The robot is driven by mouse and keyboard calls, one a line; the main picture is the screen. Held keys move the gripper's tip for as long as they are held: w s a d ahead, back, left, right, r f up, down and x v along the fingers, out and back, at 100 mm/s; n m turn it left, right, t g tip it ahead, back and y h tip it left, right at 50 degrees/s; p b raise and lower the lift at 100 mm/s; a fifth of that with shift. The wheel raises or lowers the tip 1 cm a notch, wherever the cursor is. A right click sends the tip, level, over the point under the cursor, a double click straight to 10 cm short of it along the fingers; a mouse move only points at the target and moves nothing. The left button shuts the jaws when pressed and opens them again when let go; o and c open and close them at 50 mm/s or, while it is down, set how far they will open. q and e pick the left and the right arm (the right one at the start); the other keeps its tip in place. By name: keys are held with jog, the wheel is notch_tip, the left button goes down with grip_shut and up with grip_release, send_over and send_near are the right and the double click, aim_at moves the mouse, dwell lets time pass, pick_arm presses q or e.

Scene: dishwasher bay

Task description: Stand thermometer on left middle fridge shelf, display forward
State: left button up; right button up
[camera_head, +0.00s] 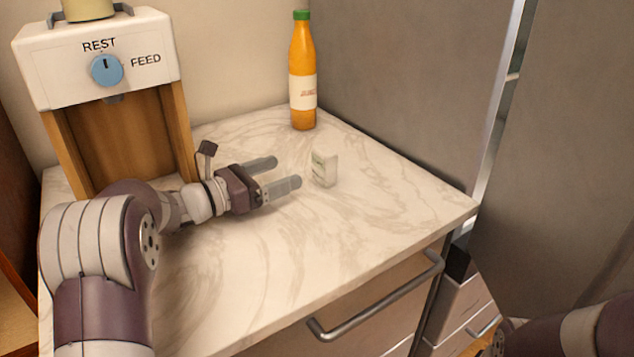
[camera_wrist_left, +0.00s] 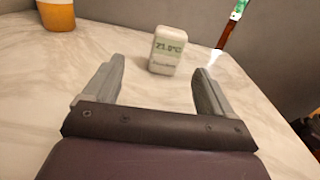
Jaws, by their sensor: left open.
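The thermometer (camera_head: 324,169) is a small white block standing upright on the marble counter. In the left wrist view the thermometer (camera_wrist_left: 166,50) shows a display with digits, facing my gripper. My left gripper (camera_head: 281,172) is open and empty, low over the counter, with its fingertips pointing at the thermometer and a little short of it. In the left wrist view the thermometer lies beyond and between the fingers of the gripper (camera_wrist_left: 158,78). The fridge's inside and its shelves are not visible. My right gripper is not visible; only part of my right arm shows at the lower right.
An orange juice bottle (camera_head: 303,77) with a green cap stands at the back of the counter (camera_head: 240,290). A dispenser (camera_head: 100,60) marked REST and FEED stands at the left. A grey panel (camera_head: 410,80) borders the counter's right. A drawer handle (camera_head: 375,300) juts out in front.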

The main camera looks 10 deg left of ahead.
aim_at(332, 154)
pick_arm(q)
jog(key=shift+m, duration=0.4)
jog(key=x, duration=0.8)
jog(key=s+d+p+x, duration=0.1)
jog(key=x, duration=0.3)
jog(key=shift+r, duration=0.35)
jog(key=shift+w+d, duration=0.15)
jog(key=shift+w, duration=0.15)
jog(key=c, duration=1.2)
